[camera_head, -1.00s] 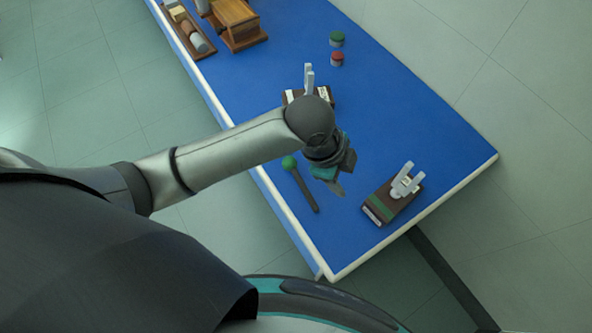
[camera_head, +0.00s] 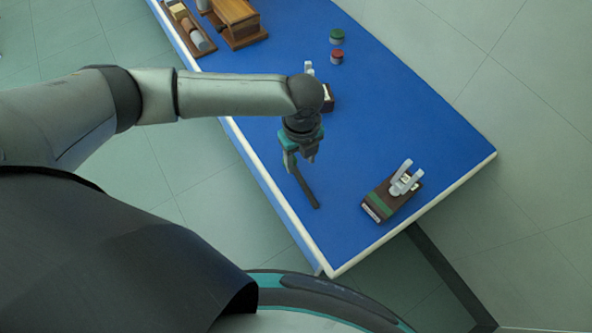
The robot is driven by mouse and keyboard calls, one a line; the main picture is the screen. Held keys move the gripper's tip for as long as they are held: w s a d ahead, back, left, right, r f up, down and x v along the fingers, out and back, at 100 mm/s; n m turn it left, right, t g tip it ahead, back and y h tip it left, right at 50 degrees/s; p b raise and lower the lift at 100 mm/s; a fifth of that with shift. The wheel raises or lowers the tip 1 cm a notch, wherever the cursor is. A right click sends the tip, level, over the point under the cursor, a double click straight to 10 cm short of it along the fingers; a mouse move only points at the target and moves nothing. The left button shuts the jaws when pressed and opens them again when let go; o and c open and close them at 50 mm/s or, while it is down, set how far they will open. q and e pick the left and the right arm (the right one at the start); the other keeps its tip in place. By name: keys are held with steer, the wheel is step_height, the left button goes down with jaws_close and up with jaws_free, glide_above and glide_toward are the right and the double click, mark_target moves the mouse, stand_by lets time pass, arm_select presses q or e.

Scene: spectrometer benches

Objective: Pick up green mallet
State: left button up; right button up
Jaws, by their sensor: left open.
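The mallet (camera_head: 307,190) lies on the blue bench top (camera_head: 375,120) near its left edge. Its dark handle shows, pointing down and to the right. Its green head, at the upper end, is hidden behind my left gripper. My left gripper (camera_head: 299,168) is open and points down over the upper end of the mallet. I cannot tell whether the fingers touch it. My right gripper is not in view.
A brown block with a green band and a grey fork (camera_head: 391,194) stands to the right of the mallet. A similar block (camera_head: 327,97) is partly hidden behind my left arm. Green (camera_head: 337,36) and red (camera_head: 337,56) capped jars, a wooden box (camera_head: 236,20) and a rack (camera_head: 189,29) stand farther back.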

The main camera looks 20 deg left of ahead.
mark_target(300, 178)
arm_select(q)
steer(key=shift+s+d+f+b, duration=0.1)
steer(key=shift+f+b, duration=0.05)
steer(key=shift+f, duration=1.85)
steer(key=shift+s+f+b, duration=0.1)
steer(key=shift+f+b, duration=0.05)
steer(key=shift+f, duration=1.8)
jaws_close()
